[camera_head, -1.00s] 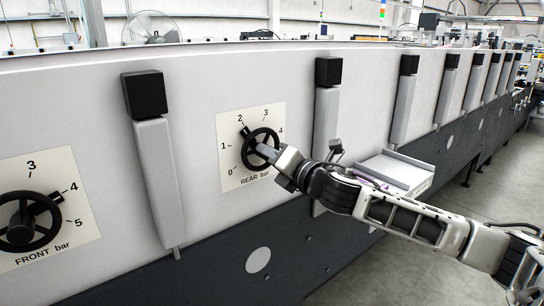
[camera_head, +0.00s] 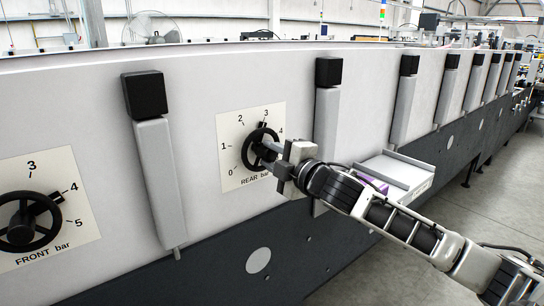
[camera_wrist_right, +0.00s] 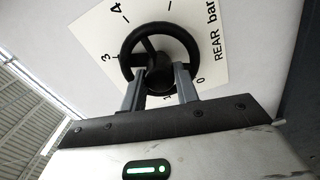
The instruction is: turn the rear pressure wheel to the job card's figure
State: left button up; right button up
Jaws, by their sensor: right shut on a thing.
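The rear pressure wheel (camera_head: 263,143) is a black spoked handwheel on a white dial plate (camera_head: 229,130) marked REAR bar. Its black pointer block stands just left of the 3 mark. My right gripper (camera_head: 270,150) is at the wheel's face. In the right wrist view, its two grey fingers (camera_wrist_right: 160,88) reach to the lower part of the wheel (camera_wrist_right: 158,45), close to the hub, and are shut on it. The exact contact is partly hidden. My left gripper is not in view. I see no readable job card figure.
The front pressure wheel (camera_head: 22,222) is at the left, its pointer near 4. Grey upright arms with black caps (camera_head: 160,170) (camera_head: 322,115) flank the rear dial. A pale tray (camera_head: 395,172) with a purple item (camera_head: 373,184) juts out behind my right arm.

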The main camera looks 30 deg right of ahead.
jog(key=m, duration=0.5)
jog(key=shift+m, duration=0.3)
jog(key=m, duration=0.4)
jog(key=shift+m, duration=0.4)
jog(key=o, duration=1)
jog(key=shift+c, duration=0.2)
